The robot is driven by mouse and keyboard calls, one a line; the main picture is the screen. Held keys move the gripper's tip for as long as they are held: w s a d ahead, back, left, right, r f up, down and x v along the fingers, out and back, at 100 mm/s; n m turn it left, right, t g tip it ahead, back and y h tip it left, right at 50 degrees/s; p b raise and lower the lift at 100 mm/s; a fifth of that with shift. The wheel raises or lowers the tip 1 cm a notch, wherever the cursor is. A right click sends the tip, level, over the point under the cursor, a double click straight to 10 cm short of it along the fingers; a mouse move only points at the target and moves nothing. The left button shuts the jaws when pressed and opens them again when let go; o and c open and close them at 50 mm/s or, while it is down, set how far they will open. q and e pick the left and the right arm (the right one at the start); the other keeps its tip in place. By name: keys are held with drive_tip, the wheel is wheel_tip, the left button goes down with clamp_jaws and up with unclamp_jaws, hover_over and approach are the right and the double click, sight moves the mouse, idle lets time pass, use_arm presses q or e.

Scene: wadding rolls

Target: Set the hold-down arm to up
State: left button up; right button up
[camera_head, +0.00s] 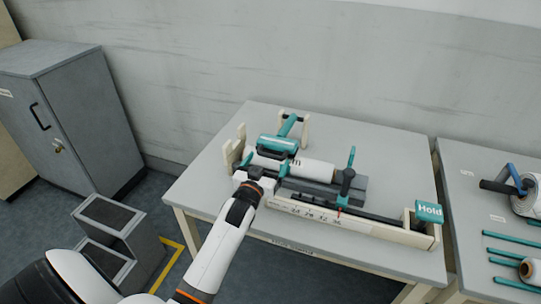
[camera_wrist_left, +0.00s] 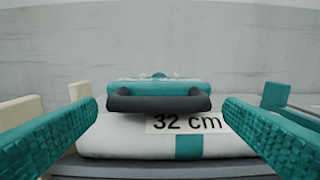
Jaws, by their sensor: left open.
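The hold-down arm (camera_head: 290,126) is teal and reaches forward from cream posts at the back of the fixture. Its wide teal head (camera_head: 278,143) is low over the white roll (camera_head: 318,171), so the arm looks down. In the left wrist view its dark handle bar (camera_wrist_left: 158,103) lies crosswise ahead, above the roll (camera_wrist_left: 110,137) and its "32 cm" label. My left gripper (camera_head: 265,165) is at the front of the head. Its teal fingers (camera_wrist_left: 160,128) are wide apart, one on each side of the handle, with nothing between them gripped. My right gripper is out of view.
The fixture has a numbered front rail (camera_head: 305,213), an upright teal lever (camera_head: 349,168) and a teal "Hold" sign (camera_head: 429,210). A second table (camera_head: 460,185) at the right holds rolls and teal rods. A grey cabinet (camera_head: 60,120) stands left. The table's back left is bare.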

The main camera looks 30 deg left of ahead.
sight(270, 156)
use_arm(q)
drive_tip(key=shift+x, duration=1.7)
